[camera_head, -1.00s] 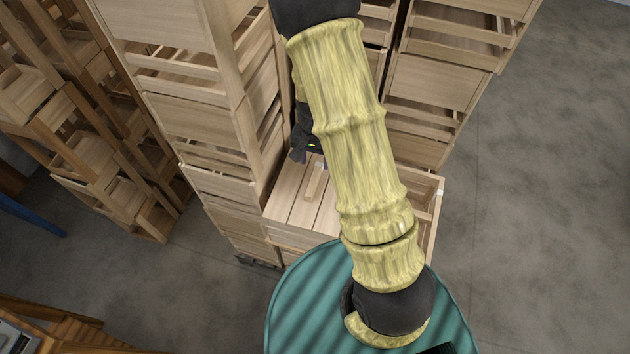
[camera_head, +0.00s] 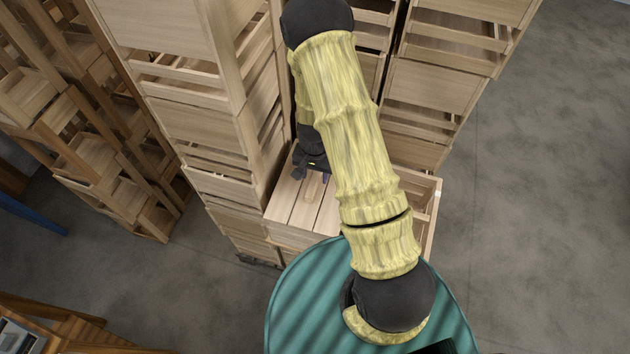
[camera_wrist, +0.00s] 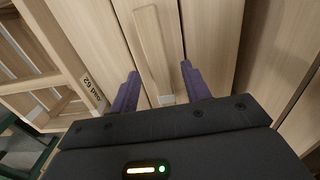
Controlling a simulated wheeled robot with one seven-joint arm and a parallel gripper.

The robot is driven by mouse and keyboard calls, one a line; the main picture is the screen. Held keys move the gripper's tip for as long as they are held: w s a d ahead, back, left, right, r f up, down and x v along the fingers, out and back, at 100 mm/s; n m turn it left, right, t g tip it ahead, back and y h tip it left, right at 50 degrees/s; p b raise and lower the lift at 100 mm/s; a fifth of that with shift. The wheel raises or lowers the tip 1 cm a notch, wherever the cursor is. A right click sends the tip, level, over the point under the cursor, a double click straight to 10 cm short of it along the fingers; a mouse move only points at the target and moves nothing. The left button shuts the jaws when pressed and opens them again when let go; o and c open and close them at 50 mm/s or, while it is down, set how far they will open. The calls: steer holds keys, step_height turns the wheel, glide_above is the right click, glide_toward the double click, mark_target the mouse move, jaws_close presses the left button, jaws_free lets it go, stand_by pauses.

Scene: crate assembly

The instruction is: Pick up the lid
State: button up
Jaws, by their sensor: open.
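The lid (camera_head: 287,203) is pale wood planks with a raised handle bar (camera_head: 312,190) along its middle. It lies on top of a crate between the tall stacks, partly hidden by my arm. In the wrist view the lid (camera_wrist: 100,30) fills the upper middle, and its handle (camera_wrist: 152,50) runs up between my two purple fingers. My gripper (camera_wrist: 160,88) is open, with one finger on each side of the handle and gaps to both. In the head view my gripper (camera_head: 314,172) is over the lid's far part, its fingers mostly hidden.
A tall crate stack (camera_head: 205,125) stands close on the left and another (camera_head: 430,85) behind on the right. An open wooden crate (camera_head: 432,195) shows right of my arm. Wooden racks (camera_head: 90,150) stand further left. Grey floor (camera_head: 550,200) is clear at right.

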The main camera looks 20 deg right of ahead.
steer(key=shift+f, duration=0.7)
jaws_close()
